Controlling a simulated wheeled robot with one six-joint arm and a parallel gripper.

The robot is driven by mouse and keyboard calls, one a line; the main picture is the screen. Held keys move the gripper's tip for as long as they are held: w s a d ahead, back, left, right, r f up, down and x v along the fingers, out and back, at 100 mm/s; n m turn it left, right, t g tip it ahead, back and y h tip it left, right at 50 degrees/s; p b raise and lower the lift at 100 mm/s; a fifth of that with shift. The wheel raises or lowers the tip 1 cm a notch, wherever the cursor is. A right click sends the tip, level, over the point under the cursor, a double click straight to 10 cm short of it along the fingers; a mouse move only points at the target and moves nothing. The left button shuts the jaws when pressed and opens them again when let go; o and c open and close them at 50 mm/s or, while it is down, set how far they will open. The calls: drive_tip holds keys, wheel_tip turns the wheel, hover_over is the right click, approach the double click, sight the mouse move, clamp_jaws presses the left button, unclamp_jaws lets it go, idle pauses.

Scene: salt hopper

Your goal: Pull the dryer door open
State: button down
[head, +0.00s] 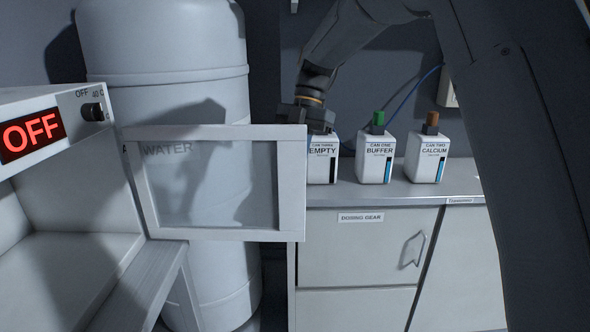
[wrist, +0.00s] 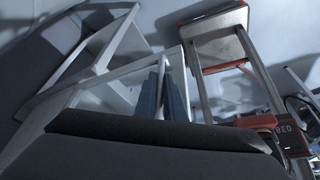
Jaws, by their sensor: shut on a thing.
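The dryer door (head: 291,185) is a white frame around a clear pane. It stands swung out from the open front of the white dryer (head: 50,160), whose red display reads OFF. My gripper (head: 312,118) is at the upper free corner of the door, on its far side, and its fingertips are mostly hidden there. In the wrist view my gripper's dark fingers (wrist: 163,100) are close together at the white door frame (wrist: 112,68).
A large white tank (head: 165,50) marked WATER stands behind the door. On the grey counter (head: 460,190) at right stand cans marked EMPTY (head: 322,165), BUFFER (head: 375,158) and CALCIUM (head: 427,158). A dosing gear cabinet (head: 360,250) is below. The wrist view shows a red-and-grey frame (wrist: 215,50).

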drive_tip(key=shift+w+a, duration=0.1)
drive_tip(key=shift+a, duration=0.05)
drive_tip(key=c, duration=1.8)
unclamp_jaws()
drive_tip(key=shift+a, duration=0.15)
drive_tip(key=shift+c, duration=0.2)
drive_tip(key=shift+w+d+r, duration=0.1)
drive_tip(key=shift+d+r, duration=0.1)
drive_tip(key=b+v, duration=0.1)
drive_tip(key=v, duration=0.6)
drive_tip(key=shift+r, duration=0.2)
